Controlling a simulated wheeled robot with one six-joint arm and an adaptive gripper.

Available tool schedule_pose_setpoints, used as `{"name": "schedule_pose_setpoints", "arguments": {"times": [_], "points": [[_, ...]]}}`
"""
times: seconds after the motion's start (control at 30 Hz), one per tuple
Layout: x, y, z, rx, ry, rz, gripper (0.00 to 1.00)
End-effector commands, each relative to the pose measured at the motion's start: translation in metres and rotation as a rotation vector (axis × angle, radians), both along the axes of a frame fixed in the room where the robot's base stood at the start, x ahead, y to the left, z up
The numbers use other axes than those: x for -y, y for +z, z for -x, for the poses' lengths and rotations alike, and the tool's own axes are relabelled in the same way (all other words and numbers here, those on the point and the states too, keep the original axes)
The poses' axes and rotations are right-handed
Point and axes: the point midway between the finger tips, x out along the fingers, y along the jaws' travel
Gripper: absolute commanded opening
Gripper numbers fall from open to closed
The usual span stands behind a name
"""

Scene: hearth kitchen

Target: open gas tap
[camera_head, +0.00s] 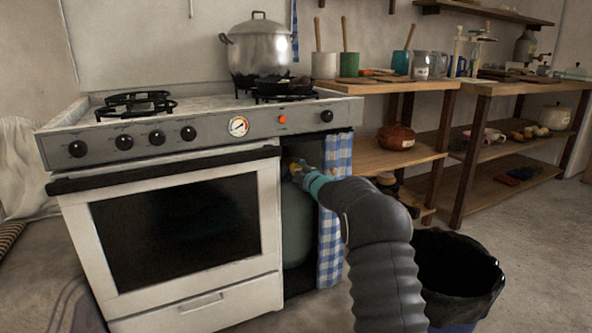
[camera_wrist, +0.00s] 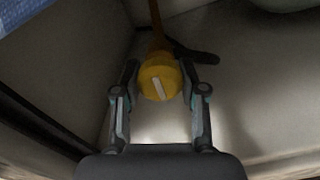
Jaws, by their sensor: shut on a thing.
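The gas tap is a round yellow knob with a pale bar mark, between the fingers of my gripper in the wrist view (camera_wrist: 160,82). My gripper (camera_wrist: 160,88) is shut on the knob, one finger on each side. The pale bar runs slightly tilted across the knob's face. An orange-brown stem and a dark hose lie beyond it. In the head view my gripper (camera_head: 296,170) reaches into the open compartment beside the oven, at the top of a green gas bottle (camera_head: 296,226). The tap is hardly visible there.
The white stove (camera_head: 190,290) stands left of the compartment, with a large pot (camera_head: 260,52) on top. A blue checked curtain (camera_head: 332,255) hangs at the compartment's right side. A black-lined bin (camera_head: 480,272) stands right of my arm. Wooden shelves (camera_head: 500,180) are farther right.

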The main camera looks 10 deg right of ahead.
Motion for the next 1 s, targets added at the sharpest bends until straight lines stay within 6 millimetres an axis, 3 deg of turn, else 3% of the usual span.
{"name": "schedule_pose_setpoints", "arguments": {"times": [0.7,0.73,0.8,1.0], "points": [[0.0007,-0.0001,-0.0001,0.021,-0.001,0.067,0.07],[0.0007,-0.0001,-0.0001,0.021,-0.001,0.067,0.49],[0.0006,-0.0002,-0.0001,0.021,-0.001,0.067,0.67],[0.0003,-0.0001,-0.0001,0.021,0.0,0.066,0.67]]}}
